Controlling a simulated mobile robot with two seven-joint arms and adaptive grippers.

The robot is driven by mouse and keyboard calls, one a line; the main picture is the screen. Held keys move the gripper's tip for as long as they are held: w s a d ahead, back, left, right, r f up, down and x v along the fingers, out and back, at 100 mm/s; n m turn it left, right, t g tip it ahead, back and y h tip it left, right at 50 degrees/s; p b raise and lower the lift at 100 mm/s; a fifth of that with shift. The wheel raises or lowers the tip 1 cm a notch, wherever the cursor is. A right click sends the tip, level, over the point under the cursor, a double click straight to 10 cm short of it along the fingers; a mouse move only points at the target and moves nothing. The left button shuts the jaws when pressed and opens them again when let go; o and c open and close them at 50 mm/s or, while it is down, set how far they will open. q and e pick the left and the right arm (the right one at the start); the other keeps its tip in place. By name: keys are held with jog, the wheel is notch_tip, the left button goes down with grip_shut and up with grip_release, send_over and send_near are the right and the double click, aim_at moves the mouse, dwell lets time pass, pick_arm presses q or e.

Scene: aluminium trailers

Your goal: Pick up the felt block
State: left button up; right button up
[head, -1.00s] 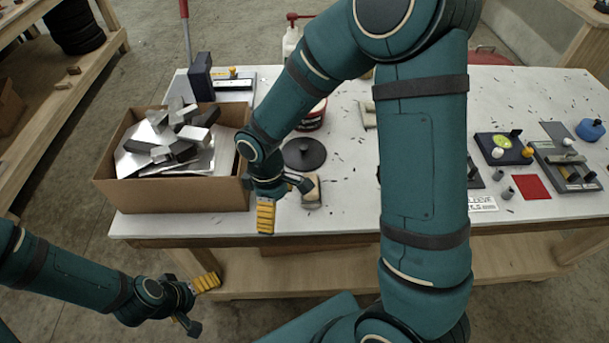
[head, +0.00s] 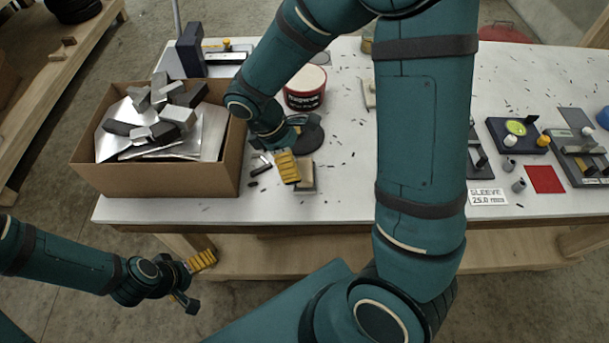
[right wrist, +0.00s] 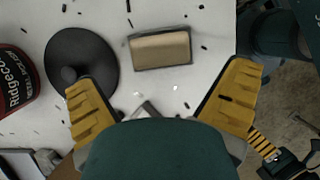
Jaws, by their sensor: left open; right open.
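The felt block (head: 307,178), a tan block with a dark grey edge, lies on the white table near its front edge. It also shows in the right wrist view (right wrist: 160,48), at the top centre, fully in sight. My right gripper (head: 287,167) is open and empty above the table, just left of the block in the head view. In the right wrist view its yellow fingers (right wrist: 160,78) are spread wide, with the block beyond their tips, not between them. My left gripper (head: 197,280) is open and empty, low in front of the table.
A cardboard box (head: 165,180) of metal pieces stands on the left. A black disc (right wrist: 82,62) with a knob and a red-labelled tub (head: 305,90) are close to the block. Fixtures and a red square (head: 544,179) lie on the right. Small dark shavings dot the table.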

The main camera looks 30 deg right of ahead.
aim_at(304, 169)
jog(key=shift+b+x, duration=0.85)
jog(key=shift+x, duration=2.3)
jog(key=c, duration=1)
jog(key=shift+w, duration=0.1)
jog(key=shift+c, duration=0.6)
jog(key=shift+r, duration=0.1)
notch_tip(304, 169, up, 10)
jog(key=p, duration=0.2)
jog(key=shift+a+p, duration=0.1)
jog(key=shift+p, duration=0.3)
